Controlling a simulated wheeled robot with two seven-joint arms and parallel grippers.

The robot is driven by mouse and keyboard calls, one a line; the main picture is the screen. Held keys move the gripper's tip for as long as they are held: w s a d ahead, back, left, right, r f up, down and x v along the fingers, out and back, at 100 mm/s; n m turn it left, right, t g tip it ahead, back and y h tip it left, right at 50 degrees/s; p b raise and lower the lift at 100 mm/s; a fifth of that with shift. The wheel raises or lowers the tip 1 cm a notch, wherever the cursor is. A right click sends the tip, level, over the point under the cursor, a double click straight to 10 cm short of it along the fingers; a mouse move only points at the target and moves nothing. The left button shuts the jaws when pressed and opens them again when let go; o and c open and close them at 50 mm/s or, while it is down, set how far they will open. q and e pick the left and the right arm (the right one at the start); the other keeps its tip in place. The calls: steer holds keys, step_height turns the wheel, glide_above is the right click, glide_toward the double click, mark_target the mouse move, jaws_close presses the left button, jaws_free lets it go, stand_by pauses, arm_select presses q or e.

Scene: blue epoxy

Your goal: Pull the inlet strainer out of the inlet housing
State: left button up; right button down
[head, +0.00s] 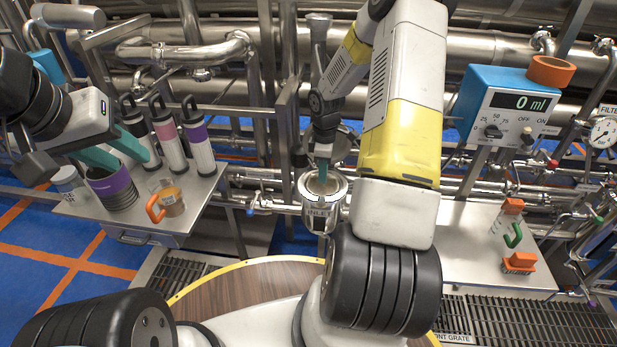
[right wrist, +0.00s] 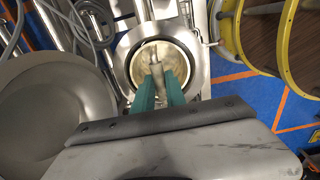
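The inlet housing (head: 322,224), a steel cup lettered "INLET", stands at the middle of the head view. In the right wrist view its round steel rim (right wrist: 128,48) surrounds a pale inside. The inlet strainer (right wrist: 156,58) is seated in it, with a grey upright handle at its middle. My right gripper (right wrist: 159,82) reaches down into the housing, with its green fingers on both sides of the handle and no clear gap. The fingertip contact is partly hidden. My left gripper (head: 132,162) has its green fingers apart above a side shelf.
The left shelf (head: 190,222) holds a purple-banded canister (head: 112,190), an orange-handled jug (head: 170,198), a white jar (head: 68,182) and several banded bottles (head: 170,140). A blue meter (head: 508,105) reads 0 ml. The right shelf (head: 465,245) holds orange-and-green items. Pipes run behind.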

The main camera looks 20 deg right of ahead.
steer(key=shift+r, duration=0.45)
step_height(320, 180, up, 16)
stand_by(1.9)
